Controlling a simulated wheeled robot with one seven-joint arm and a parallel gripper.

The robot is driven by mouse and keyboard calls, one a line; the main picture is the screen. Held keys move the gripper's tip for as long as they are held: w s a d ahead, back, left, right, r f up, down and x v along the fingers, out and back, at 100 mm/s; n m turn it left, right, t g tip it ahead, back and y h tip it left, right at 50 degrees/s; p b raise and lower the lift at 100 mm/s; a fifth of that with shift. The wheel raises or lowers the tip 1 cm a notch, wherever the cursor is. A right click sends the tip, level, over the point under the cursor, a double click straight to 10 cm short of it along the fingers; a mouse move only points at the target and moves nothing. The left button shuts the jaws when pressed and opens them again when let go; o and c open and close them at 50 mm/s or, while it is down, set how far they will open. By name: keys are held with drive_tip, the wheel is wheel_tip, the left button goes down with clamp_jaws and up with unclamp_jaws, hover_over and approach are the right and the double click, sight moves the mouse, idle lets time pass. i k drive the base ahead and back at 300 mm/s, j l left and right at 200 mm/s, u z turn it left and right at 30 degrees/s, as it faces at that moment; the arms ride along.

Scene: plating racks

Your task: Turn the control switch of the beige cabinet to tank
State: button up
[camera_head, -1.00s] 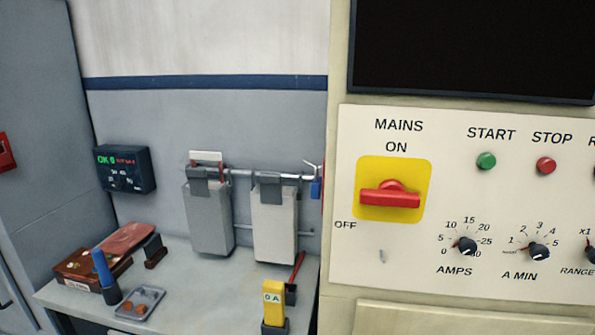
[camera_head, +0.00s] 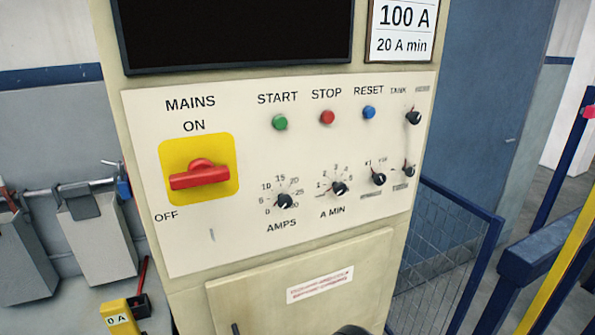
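The beige cabinet (camera_head: 375,238) stands in the middle of the view, with a pale control panel on its front. A small black rotary switch (camera_head: 413,117) sits at the panel's upper right. The word TANK is printed above it to the left, and a second label above it to the right is too blurred to read. Which way the switch points is too small to tell. My gripper is not clearly in view; only a dark rounded shape (camera_head: 352,330) shows at the bottom edge, and I cannot tell what it is.
The panel also holds a red mains switch (camera_head: 200,176) on yellow, START, STOP and RESET buttons, and several black knobs below. A blue mesh barrier (camera_head: 440,250) and blue and yellow rails (camera_head: 545,250) stand at right.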

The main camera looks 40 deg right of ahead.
sight(415, 117)
drive_tip(key=z, duration=1.85)
